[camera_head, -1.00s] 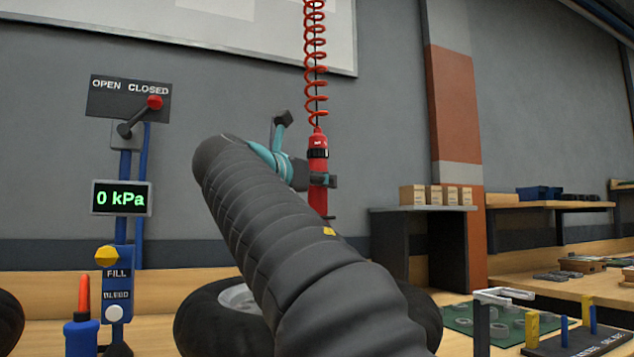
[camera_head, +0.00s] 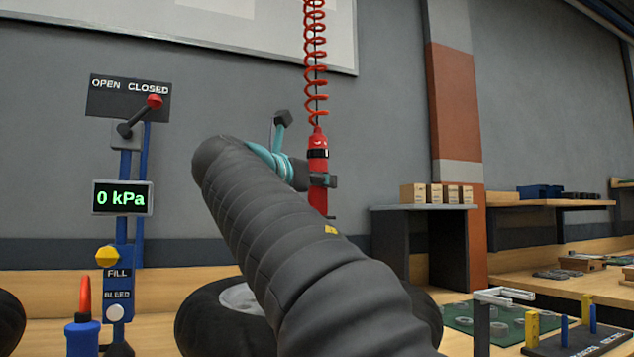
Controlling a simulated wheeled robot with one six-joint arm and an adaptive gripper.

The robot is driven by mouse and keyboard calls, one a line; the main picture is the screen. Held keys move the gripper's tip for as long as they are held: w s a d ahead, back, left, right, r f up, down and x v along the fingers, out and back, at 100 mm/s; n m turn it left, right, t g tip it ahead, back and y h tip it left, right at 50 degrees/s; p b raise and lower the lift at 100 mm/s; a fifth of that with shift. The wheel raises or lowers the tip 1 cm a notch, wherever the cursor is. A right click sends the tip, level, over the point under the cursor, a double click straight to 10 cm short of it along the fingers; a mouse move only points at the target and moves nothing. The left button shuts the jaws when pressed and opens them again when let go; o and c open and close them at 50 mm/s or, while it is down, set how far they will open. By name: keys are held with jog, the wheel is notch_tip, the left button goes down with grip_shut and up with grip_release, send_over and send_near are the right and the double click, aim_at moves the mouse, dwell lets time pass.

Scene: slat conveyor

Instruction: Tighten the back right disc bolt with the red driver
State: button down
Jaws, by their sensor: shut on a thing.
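The red driver (camera_head: 318,165) hangs upright on a coiled red hose (camera_head: 316,50) in the upper middle of the view. My gripper (camera_head: 325,181) is shut around its body, below the black band. My dark ribbed arm reaches up from the bottom centre. The driver's lower end shows beside the arm, above the tyre; its very tip is hard to make out. No disc or disc bolt can be made out; my arm covers the area below the driver.
A black tyre (camera_head: 205,318) lies behind my arm. At left stands a blue post with a gauge (camera_head: 122,198) reading 0 kPa and a red-knobbed lever (camera_head: 140,115). At right are a shelf with small boxes (camera_head: 436,194), a green mat (camera_head: 460,322) and a dark fixture board (camera_head: 575,343).

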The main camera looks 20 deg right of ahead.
jog(key=shift+f, duration=0.45)
dwell(0.3)
jog(key=shift+r+p, duration=0.3)
jog(key=shift+p, duration=0.05)
dwell(0.6)
jog(key=shift+f, duration=0.7)
dwell(1.4)
jog(key=shift+f, duration=0.2)
dwell(0.8)
jog(key=shift+r+p, duration=0.3)
jog(key=shift+p, duration=0.35)
jog(key=shift+r, duration=0.65)
dwell(0.9)
